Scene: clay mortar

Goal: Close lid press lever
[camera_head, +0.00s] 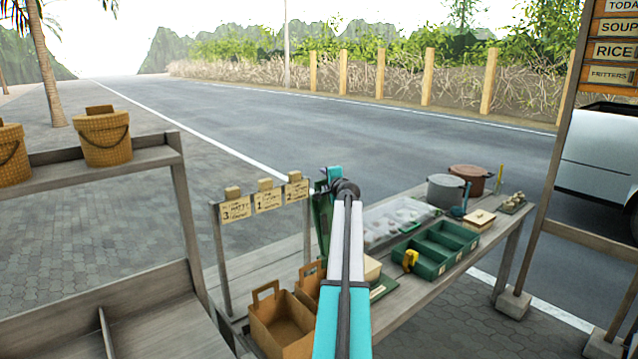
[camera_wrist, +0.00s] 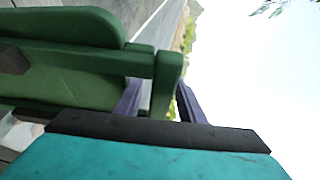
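A dark green lid (camera_head: 321,225) stands raised, nearly upright, above the worktable in the head view, partly hidden by my arm. In the wrist view the green panel (camera_wrist: 65,75) fills the left side, with a green end bar (camera_wrist: 168,80) at its right edge. My gripper (camera_wrist: 160,92) has two purple fingers that show apart on either side of this bar, with their tips partly hidden behind it. Whether they touch it cannot be told. In the head view my gripper (camera_head: 328,180) is at the lid's top, too small to read.
The worktable (camera_head: 420,290) holds a divided green tray (camera_head: 437,248), a pale mould tray (camera_head: 398,222), a grey pot (camera_head: 445,190) and a brown pot (camera_head: 470,178). Paper bags (camera_head: 280,325) stand at its near left. Numbered signs (camera_head: 267,198) stand left of the lid. Air above the table is free.

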